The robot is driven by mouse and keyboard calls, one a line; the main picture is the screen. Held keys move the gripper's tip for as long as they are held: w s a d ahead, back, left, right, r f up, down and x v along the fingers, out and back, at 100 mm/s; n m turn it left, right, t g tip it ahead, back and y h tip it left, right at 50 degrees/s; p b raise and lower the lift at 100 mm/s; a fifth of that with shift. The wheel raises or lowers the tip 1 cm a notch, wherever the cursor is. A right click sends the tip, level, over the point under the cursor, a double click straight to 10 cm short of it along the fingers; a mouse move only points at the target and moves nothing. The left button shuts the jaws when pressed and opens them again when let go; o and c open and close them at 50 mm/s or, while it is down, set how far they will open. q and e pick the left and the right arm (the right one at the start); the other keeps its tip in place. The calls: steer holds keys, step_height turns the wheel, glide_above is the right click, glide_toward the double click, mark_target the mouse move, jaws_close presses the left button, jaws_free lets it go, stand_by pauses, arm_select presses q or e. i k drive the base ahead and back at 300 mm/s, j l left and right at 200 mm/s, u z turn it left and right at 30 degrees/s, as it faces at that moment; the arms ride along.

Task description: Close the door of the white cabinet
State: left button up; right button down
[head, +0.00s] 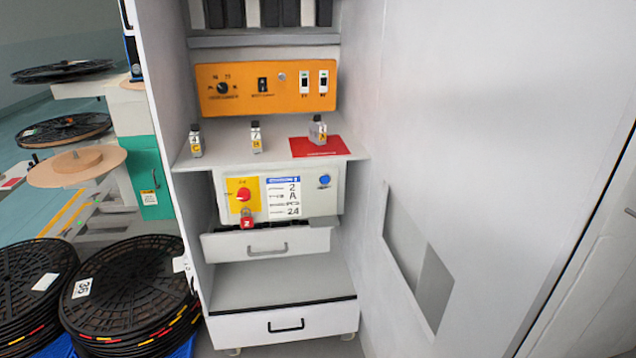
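The white cabinet (162,75) stands open in the middle of the head view. Its door (480,130) stands wide open on the right side. A grey document pocket (418,265) is on the door's inner face. The door's free edge runs down the right of the picture. Neither of my grippers is in view, and nothing is seen touching the door.
Inside are an orange panel (265,88), a shelf (225,145) with small tagged blocks and a red mat (318,147), a switch box (335,185) and drawers (285,322). Stacked black reels (130,290) stand left of the cabinet.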

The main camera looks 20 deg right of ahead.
mark_target(502, 125)
steer(key=k+l, duration=0.1)
steer(key=l, duration=0.7)
steer(key=k+l, duration=0.1)
steer(key=l, duration=1.5)
steer(key=k, duration=0.05)
